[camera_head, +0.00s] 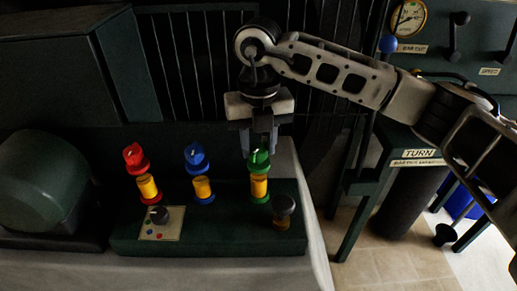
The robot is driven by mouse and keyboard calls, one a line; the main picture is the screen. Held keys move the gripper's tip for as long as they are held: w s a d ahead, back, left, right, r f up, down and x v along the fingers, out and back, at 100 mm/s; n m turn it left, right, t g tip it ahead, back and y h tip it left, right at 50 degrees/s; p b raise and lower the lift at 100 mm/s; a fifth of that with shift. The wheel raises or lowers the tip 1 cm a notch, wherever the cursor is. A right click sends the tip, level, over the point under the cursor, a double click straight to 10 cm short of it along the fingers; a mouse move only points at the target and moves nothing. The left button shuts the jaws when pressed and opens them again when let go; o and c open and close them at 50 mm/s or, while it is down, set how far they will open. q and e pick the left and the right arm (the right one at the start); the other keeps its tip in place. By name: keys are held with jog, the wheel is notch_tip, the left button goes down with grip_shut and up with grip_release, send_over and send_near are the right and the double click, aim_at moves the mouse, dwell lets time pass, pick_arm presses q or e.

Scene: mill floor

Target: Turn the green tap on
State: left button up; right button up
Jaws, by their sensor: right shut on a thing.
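The green tap (259,162) stands on a dark green panel (226,233), with a yellow body and a green base under its green knob. My right gripper (259,146) reaches in from the right and points down over this tap. Its fingers are shut on the green knob, whose top is partly hidden by them. A small light mark shows on the knob. My left gripper is not in view.
A red tap (134,157) and a blue tap (196,158) stand left of the green one. A dark round knob (283,206) stands close at its right. A gauge (409,18) and levers are at the upper right.

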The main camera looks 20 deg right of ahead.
jog(key=n+b, duration=0.2)
jog(key=n, duration=0.2)
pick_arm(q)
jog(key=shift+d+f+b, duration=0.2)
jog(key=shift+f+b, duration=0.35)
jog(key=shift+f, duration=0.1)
pick_arm(e)
jog(key=shift+n, duration=1.5)
jog(key=shift+r, duration=0.1)
jog(key=o, duration=1)
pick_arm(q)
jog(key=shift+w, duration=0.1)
